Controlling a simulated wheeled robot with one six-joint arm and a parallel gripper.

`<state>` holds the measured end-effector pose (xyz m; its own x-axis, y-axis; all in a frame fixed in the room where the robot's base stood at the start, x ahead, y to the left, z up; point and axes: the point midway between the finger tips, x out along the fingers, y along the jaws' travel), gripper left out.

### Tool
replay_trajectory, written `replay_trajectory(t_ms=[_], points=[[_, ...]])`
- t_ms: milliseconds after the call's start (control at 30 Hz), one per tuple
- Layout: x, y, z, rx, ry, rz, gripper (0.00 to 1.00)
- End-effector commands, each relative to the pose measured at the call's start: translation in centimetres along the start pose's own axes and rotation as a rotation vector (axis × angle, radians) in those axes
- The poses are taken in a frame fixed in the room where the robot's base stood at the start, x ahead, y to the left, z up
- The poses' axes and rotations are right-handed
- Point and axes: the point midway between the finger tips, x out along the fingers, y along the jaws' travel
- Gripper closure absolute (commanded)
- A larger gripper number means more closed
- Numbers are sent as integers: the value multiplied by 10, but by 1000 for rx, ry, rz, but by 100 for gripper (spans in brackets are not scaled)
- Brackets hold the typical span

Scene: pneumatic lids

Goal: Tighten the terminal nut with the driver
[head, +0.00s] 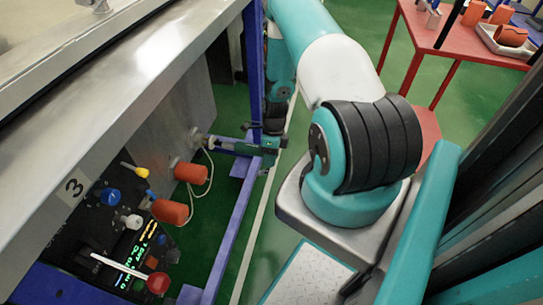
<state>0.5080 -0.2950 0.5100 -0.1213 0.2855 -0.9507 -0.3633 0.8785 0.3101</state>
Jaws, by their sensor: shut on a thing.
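My gripper (268,147) is at the centre of the head view, small and partly hidden by the blue post. The terminal nut (195,135) appears as a small metal fitting on that wall, at the driver's tip. I cannot tell whether the tip is seated on the nut or just short of it.
Below the driver, orange plugs (190,173) with white cords stick out from the cabinet (150,125). A black panel (95,222) with coloured knobs and levers is at lower left. Blue frame bars (228,228) stand close by. A red table (455,45) is at upper right.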

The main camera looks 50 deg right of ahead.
Motion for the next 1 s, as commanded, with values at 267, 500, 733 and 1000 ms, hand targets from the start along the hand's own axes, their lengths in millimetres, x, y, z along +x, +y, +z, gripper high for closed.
replay_trajectory(t_ms=[267,500,733,1000], points=[[-1,0,3,-2,-2,-1,100],[-1,0,6,-1,-2,-1,100],[-1,0,6,-2,-3,-2,100],[-1,0,7,-3,-5,-2,100]])
